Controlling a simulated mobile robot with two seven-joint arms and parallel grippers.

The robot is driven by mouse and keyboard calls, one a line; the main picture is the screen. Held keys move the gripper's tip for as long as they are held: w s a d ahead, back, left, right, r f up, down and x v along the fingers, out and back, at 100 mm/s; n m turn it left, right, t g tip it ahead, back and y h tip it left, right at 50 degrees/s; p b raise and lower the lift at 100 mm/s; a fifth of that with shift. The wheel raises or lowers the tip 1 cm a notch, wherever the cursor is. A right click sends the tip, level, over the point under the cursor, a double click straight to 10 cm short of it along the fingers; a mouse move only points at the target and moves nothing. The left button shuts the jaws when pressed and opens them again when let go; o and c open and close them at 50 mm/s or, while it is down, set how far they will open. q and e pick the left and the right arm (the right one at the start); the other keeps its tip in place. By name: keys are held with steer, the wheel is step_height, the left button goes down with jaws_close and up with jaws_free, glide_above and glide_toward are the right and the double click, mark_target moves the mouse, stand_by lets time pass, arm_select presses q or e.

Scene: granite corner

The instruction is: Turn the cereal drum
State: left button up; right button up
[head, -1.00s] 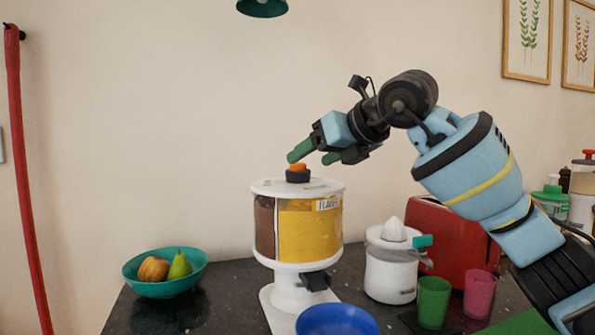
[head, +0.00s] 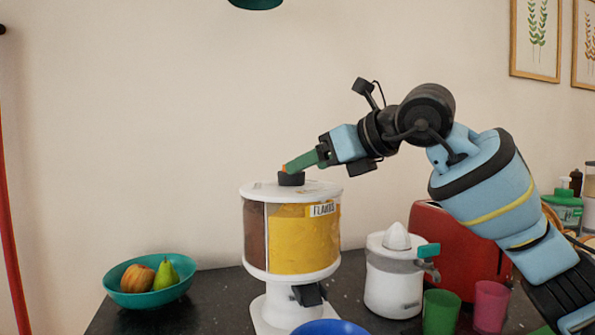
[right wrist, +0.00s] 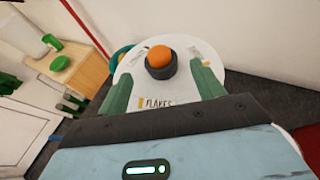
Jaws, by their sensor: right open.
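The cereal drum (head: 303,240) is a round dispenser on a white stand, with brown and yellow sections facing me and a FLAKES label. Its white lid (right wrist: 183,95) shows in the right wrist view. The knob (right wrist: 160,60) on the lid has a dark base and an orange top. My right gripper (head: 290,166) is open at the knob's height, with green fingers. In the right wrist view its fingertips (right wrist: 163,75) lie either side of the knob, with gaps showing. In the head view a finger hides most of the orange top. My left gripper is not in view.
A blue bowl (head: 330,328) stands in front of the drum. A teal fruit bowl (head: 150,297) is at the left. A white juicer (head: 392,285), red toaster (head: 455,240), green cup (head: 440,312) and pink cup (head: 490,305) crowd the right.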

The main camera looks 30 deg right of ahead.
steer(key=shift+x, duration=2.3)
steer(key=c, duration=1.4)
